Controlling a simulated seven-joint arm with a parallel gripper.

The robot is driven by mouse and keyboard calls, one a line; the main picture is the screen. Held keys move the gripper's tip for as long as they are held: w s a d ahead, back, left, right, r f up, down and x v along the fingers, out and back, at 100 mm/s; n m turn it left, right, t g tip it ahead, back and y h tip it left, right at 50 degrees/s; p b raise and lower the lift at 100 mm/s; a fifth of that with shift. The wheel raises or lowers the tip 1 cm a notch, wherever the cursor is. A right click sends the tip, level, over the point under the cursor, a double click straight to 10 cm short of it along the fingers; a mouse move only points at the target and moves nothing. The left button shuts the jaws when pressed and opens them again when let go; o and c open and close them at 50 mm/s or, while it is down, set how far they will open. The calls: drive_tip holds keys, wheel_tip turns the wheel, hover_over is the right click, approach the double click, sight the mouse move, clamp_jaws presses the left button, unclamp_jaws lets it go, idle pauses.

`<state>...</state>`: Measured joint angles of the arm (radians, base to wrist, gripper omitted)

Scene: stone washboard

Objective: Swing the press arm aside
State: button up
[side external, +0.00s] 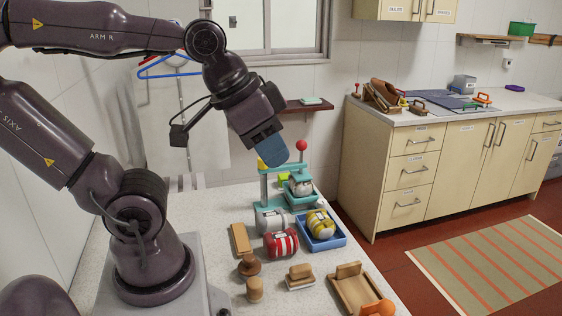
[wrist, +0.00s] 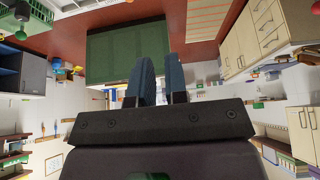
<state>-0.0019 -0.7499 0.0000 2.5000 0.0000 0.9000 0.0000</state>
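The press (side external: 265,187) stands on the light worktop in the side external view, with teal posts and a teal base. Its teal press arm (side external: 284,168) runs across the top, with a yellow piece at the left and a red ball knob (side external: 302,145) above its right end. My gripper (side external: 272,152) hangs just above the press arm, left of the knob. I cannot tell whether it touches. In the wrist view, my two blue fingers (wrist: 161,78) stand a little apart with nothing visible between them. The press is not recognisable in the wrist view.
Near the press are a grey-white roll (side external: 271,221), a red-striped roll (side external: 281,243), and a blue tray (side external: 321,243) holding a yellow-striped roll (side external: 320,223). Wooden pieces (side external: 300,275) lie at the front. A cream cabinet (side external: 430,170) stands at the right.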

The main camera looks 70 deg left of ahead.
drive_tip(key=o, duration=0.7)
drive_tip(key=shift+w+a+f+n+g, duration=0.2)
drive_tip(key=shift+a+f+n+g, duration=0.15)
drive_tip(key=shift+a, duration=0.2)
drive_tip(key=shift+w+a+f+n+g, duration=0.15)
drive_tip(key=shift+a+f+n, duration=0.1)
drive_tip(key=shift+a+f, duration=0.25)
drive_tip(key=shift+o, duration=0.5)
drive_tip(key=w+a+f+n+g, duration=0.1)
drive_tip(key=w+a+n, duration=0.2)
drive_tip(key=a, duration=0.3)
drive_tip(key=w+a+n+g, duration=0.1)
drive_tip(key=w+a+n, duration=0.1)
drive_tip(key=a, duration=0.5)
drive_tip(key=shift+w+f+n+g+y, duration=0.3)
drive_tip(key=shift+w+f+n+g, duration=0.1)
drive_tip(key=shift+n, duration=0.2)
drive_tip(key=a+f+n+g, duration=0.1)
drive_tip(key=a+f+n, duration=0.2)
drive_tip(key=a+n, duration=0.65)
drive_tip(key=a+f+n+g, duration=0.15)
drive_tip(key=a+n, duration=0.25)
drive_tip(key=a, duration=1)
drive_tip(key=shift+t, duration=0.35)
drive_tip(key=f, duration=0.8)
drive_tip(key=w+f, duration=0.1)
drive_tip(key=f, duration=0.4)
drive_tip(key=shift+d, duration=0.15)
drive_tip(key=shift+r, duration=0.1)
drive_tip(key=shift+c, duration=0.2)
